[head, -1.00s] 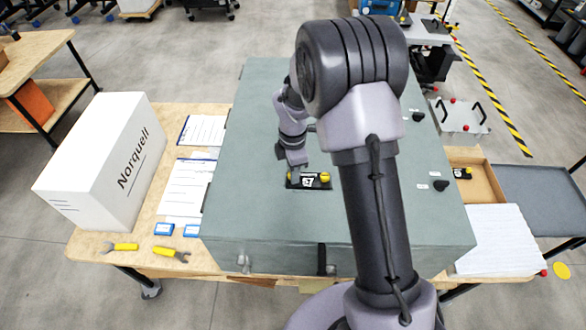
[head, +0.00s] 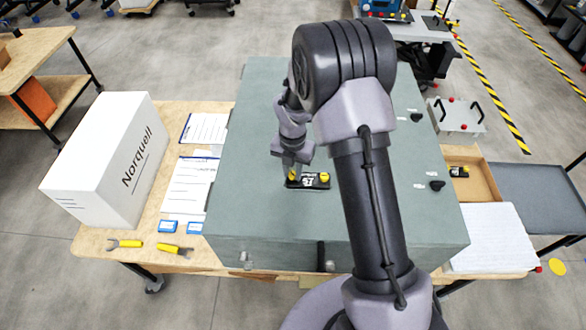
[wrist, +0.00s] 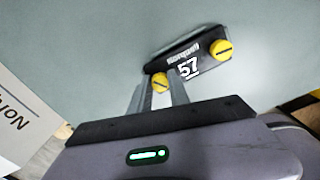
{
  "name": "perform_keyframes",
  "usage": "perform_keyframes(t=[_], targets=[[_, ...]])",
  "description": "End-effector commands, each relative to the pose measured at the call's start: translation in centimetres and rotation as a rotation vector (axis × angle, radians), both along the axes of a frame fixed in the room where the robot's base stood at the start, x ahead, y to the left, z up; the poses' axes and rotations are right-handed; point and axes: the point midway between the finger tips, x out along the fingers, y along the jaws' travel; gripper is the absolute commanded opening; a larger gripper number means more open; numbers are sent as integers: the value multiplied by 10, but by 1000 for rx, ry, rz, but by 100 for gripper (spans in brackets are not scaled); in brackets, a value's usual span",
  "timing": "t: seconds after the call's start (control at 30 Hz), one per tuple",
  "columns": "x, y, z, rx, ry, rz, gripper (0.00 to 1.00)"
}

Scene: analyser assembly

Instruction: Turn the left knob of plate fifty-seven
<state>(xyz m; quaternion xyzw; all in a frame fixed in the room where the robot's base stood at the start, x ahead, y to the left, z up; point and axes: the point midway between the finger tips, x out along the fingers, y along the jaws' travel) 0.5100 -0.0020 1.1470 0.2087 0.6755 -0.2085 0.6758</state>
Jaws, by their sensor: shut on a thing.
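Plate fifty-seven (wrist: 188,62) is a small black plate on the grey-green panel, with a white 57 and a yellow slotted knob at each end. In the head view the plate (head: 309,182) lies on the top of the large case. My gripper (wrist: 159,88) is shut on the left knob (wrist: 160,82), with one finger on each side of it. The right knob (wrist: 221,49) is free. In the head view my gripper (head: 291,173) points down at the plate's left end, and the left knob is partly hidden by the fingers.
The large grey-green case (head: 260,225) fills the workbench middle. A white Norquell box (head: 105,160), papers and yellow-handled tools (head: 175,249) lie to its left. A wooden tray (head: 480,185) is at right. Black knobs (head: 437,185) stand along the case's right side.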

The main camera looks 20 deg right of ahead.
Motion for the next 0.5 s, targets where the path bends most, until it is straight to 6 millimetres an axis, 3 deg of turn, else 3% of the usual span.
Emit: perform_keyframes(t=[0.5], targets=[[-3, 1, -2, 1, 7, 261, 0]])
